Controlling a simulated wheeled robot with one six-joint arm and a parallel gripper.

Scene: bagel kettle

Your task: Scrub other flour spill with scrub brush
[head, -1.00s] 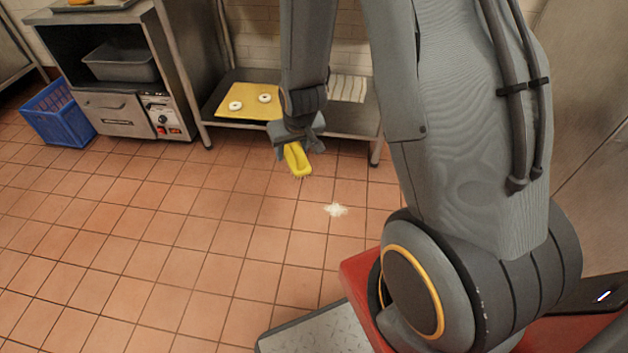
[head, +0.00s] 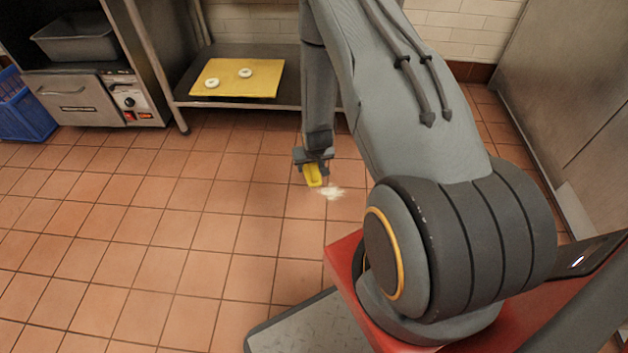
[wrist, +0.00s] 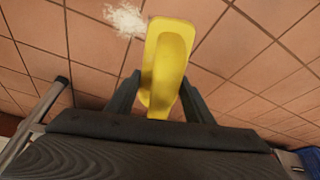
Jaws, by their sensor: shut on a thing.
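A white flour spill (head: 333,193) lies on the terracotta tile floor, just right of the brush in the head view. It also shows at the top left of the wrist view (wrist: 125,19). My gripper (head: 313,167) is shut on the yellow scrub brush (head: 313,177), which hangs down from the jaws. In the wrist view my gripper (wrist: 157,100) has a finger on each side of the brush (wrist: 172,45). The brush's bristles are not clearly seen, and I cannot tell whether it touches the floor.
A low steel shelf (head: 193,93) at the back holds a yellow board (head: 225,88) with two white rings (head: 245,73). An oven-like unit (head: 95,98) and a blue crate (head: 25,115) stand at the left. Open tiled floor lies in front. A steel panel (head: 560,80) rises at the right.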

